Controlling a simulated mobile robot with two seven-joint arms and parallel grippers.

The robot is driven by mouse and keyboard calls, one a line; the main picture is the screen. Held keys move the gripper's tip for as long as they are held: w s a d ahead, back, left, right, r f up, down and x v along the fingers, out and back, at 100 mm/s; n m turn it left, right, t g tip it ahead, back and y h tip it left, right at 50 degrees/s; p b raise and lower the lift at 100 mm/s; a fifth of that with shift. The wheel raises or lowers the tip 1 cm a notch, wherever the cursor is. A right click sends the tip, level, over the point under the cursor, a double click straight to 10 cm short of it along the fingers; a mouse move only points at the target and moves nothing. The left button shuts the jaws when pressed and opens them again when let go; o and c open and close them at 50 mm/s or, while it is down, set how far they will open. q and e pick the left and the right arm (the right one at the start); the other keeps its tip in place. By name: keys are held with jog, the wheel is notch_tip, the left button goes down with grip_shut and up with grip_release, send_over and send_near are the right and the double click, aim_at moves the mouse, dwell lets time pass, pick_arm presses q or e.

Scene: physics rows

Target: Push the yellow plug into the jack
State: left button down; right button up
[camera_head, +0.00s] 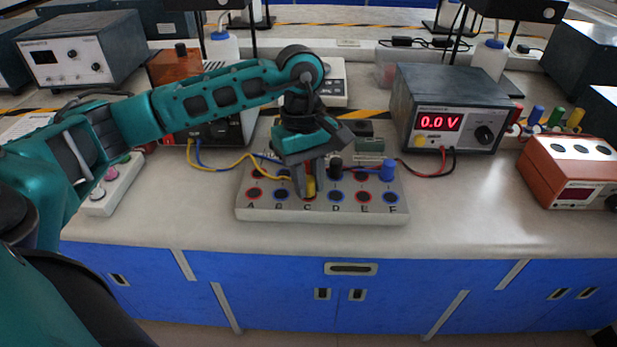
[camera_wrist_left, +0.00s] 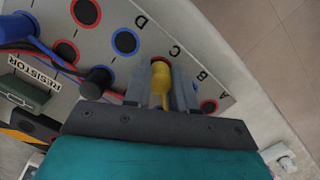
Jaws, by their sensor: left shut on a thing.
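The yellow plug (camera_head: 310,186) is between the fingers of my left gripper (camera_head: 304,188), over the jack board (camera_head: 250,213) at the column lettered C. It also shows in the left wrist view (camera_wrist_left: 160,82), with my left gripper (camera_wrist_left: 161,88) shut on it and its tip near the red-ringed C jack. The C jack (camera_head: 309,196) is partly hidden by the plug and fingers. I cannot tell how deep the plug sits. A yellow lead (camera_head: 235,166) runs left from the board. My right gripper is not in view.
A black plug (camera_head: 335,168) and a blue plug (camera_head: 387,170) stand on the board near the gripper. A meter reading 0.0 V (camera_head: 440,121) stands behind right, joined by red and black leads. An orange box (camera_head: 570,170) is at right. The bench front is clear.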

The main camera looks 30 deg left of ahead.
pick_arm(q)
jog(key=shift+f, duration=0.15)
jog(key=c, duration=0.8)
grip_release()
jog(key=shift+c, duration=0.2)
jog(key=shift+o, duration=0.3)
jog(key=o, duration=0.3)
jog(key=shift+r, duration=0.2)
jog(key=shift+r+p, duration=1.9)
jog(key=shift+r, duration=1.3)
jog(key=shift+f, duration=0.1)
